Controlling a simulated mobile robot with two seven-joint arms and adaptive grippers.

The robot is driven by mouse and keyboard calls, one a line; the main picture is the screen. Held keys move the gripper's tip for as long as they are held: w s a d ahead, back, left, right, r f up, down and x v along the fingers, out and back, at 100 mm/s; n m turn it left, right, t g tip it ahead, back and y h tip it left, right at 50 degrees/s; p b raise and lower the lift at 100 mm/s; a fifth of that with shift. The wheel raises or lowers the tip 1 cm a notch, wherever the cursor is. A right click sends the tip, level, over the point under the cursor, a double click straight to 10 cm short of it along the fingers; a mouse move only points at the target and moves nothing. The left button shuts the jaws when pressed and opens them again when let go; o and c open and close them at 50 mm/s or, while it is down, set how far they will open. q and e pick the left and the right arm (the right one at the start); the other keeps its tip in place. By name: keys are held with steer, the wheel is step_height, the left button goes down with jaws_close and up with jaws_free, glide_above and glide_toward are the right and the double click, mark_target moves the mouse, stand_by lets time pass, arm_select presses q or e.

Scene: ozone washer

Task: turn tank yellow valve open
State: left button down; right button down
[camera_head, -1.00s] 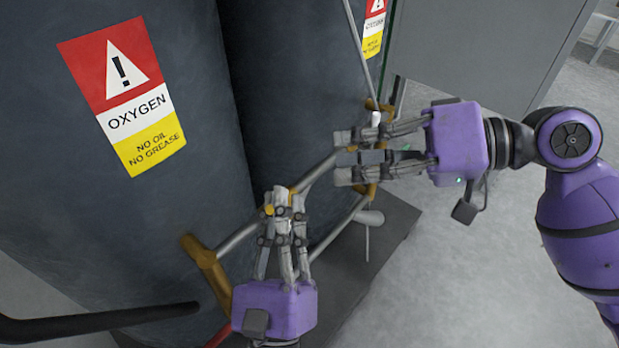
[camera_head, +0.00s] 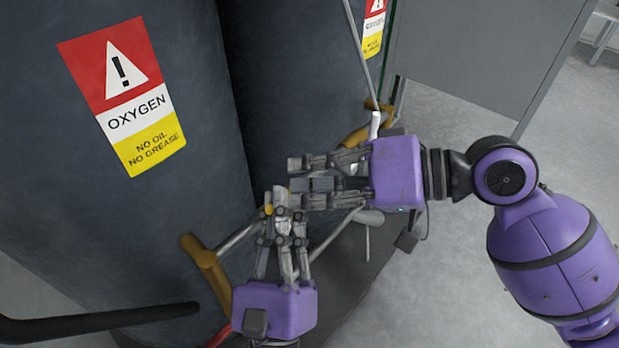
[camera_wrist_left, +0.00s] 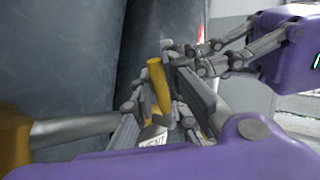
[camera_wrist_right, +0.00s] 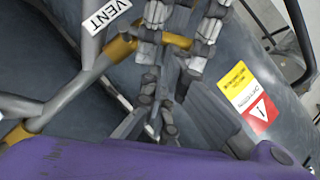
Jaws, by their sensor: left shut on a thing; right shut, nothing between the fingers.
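The yellow valve (camera_wrist_left: 158,85) shows as a short yellow lever on the grey piping between the dark tanks. In the right wrist view it is a yellow bar (camera_wrist_right: 178,40). My left gripper (camera_head: 282,198) is shut on the yellow valve, its fingers pointing up and away; they partly hide it. My right gripper (camera_head: 297,178) comes in from the right, shut and empty, with its fingertips close beside the left fingertips and the valve. I cannot tell whether the right fingers touch the valve.
A dark tank (camera_head: 90,225) with an oxygen label (camera_head: 123,95) fills the left. Yellow fittings (camera_head: 205,258) and grey pipes (camera_head: 237,240) surround the grippers. A VENT tag (camera_wrist_right: 105,15) hangs on the piping. The grey floor (camera_head: 450,270) at right is clear apart from my right arm.

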steer(key=shift+s+a+f, duration=0.2)
steer(key=shift+s+f, duration=0.05)
steer(key=shift+s, duration=0.1)
arm_select(q)
steer(key=c, duration=1.7)
jaws_free()
steer(key=shift+c, duration=0.2)
arm_select(e)
steer(key=shift+r, duration=0.1)
